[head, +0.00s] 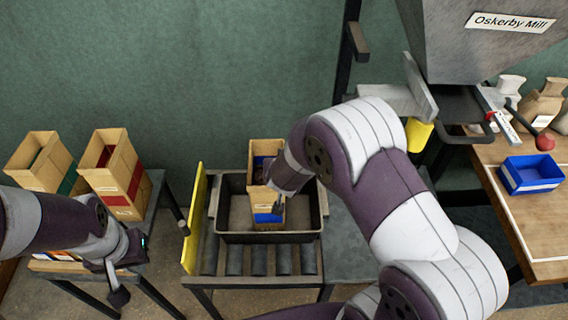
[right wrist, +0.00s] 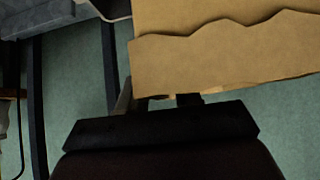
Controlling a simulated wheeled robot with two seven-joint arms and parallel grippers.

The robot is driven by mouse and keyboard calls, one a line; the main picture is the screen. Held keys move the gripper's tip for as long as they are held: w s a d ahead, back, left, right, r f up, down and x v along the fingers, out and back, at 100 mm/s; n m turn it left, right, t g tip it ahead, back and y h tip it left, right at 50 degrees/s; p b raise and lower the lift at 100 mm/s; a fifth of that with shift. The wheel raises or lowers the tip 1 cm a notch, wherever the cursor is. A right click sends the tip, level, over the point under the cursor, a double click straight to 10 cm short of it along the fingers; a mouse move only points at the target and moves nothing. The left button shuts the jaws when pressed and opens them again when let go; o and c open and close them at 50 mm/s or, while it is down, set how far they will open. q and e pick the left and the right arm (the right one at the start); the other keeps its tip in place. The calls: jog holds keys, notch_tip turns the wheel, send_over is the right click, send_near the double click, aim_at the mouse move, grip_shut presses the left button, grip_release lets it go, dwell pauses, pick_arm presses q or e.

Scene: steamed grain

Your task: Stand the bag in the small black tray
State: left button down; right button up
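The tan paper bag (head: 262,150) with a blue label stands about upright inside the black tray (head: 225,237), which rests on a roller stand. My right gripper (head: 278,205) is at the bag's front right side, and its arm covers part of the bag. In the right wrist view the bag (right wrist: 220,60) fills the upper right with its jagged edge, very near the dark gripper (right wrist: 160,100). The fingertips are partly hidden there, so I cannot tell whether they grip the bag. My left gripper (head: 118,285) hangs at the left, apart from the bag; its finger opening is unclear.
Two open bags, one green-banded (head: 38,165) and one red-banded (head: 115,175), stand on the left table. A yellow panel (head: 195,220) edges the roller stand. A grey hopper (head: 455,50) hangs above right. A blue bin (head: 530,175) sits on the wooden table.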

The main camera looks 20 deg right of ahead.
jog(key=shift+r, duration=0.25)
jog(key=s+a+r+n+g+y+p, duration=0.2)
jog(key=s+a+r+g+y+p, duration=0.15)
jog(key=s+r, duration=0.7)
jog(key=s+d+n+g+h, duration=0.1)
jog(key=s+d+g, duration=0.3)
jog(key=s, duration=0.5)
jog(key=shift+s+d+f, duration=0.25)
jog(key=shift+d+f, duration=0.1)
jog(key=shift+d, duration=0.1)
